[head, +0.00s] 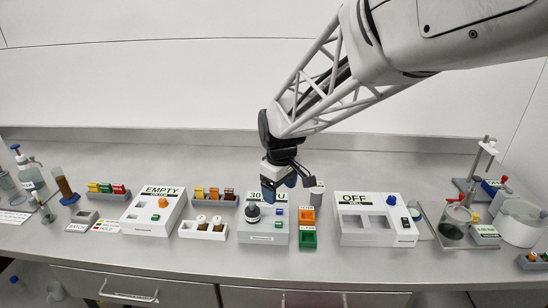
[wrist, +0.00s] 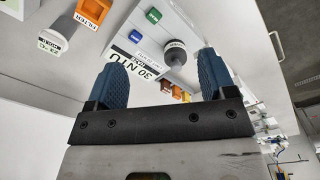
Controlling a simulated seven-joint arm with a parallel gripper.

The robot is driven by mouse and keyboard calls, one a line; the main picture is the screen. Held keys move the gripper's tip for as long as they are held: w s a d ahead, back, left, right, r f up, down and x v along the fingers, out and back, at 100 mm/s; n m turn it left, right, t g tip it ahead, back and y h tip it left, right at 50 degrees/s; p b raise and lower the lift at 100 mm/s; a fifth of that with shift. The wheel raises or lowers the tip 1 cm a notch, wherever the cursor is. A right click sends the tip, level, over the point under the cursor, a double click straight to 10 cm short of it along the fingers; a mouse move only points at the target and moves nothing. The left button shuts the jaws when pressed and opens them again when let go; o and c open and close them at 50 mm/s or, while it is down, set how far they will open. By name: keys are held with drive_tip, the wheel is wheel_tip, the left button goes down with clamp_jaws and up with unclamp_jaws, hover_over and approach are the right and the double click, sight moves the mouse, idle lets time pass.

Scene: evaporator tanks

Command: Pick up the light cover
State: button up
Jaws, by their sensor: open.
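The light cover appears to be the dark round cap with a knob (head: 253,213) on the left part of the 30 NTU meter (head: 266,239). My gripper (head: 279,186) is open and empty, above and behind the meter, a little right of the cover. It hides part of the meter's label. In the wrist view the fingers stand wide apart, and neither visibly touches the cover.
A grey cylinder (head: 316,195) stands close right of my gripper, behind the orange tray (head: 307,216) and green tray (head: 308,239). A white box with two brown-filled vials (head: 203,229) is left of the meter. The OFF unit (head: 375,219) is right. The bench front is clear.

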sight(251, 209)
drive_tip(key=w+a+f+n, duration=0.1)
drive_tip(key=a+f, duration=0.1)
drive_tip(key=a, duration=0.1)
drive_tip(key=w+a+f+n, duration=0.1)
drive_tip(key=w+a, duration=0.1)
drive_tip(key=w+a+f+n, duration=0.1)
drive_tip(key=a+f, duration=0.1)
drive_tip(key=a, duration=0.1)
drive_tip(key=shift+w+a+f+g, duration=0.3)
drive_tip(key=shift+w+a, duration=0.05)
drive_tip(key=shift+w, duration=0.05)
drive_tip(key=shift+f, duration=1.3)
drive_tip(key=shift+w+a+f, duration=0.1)
drive_tip(key=shift+w+f, duration=0.05)
drive_tip(key=shift+f, duration=2.45)
drive_tip(key=c, duration=1)
drive_tip(key=shift+r, duration=0.1)
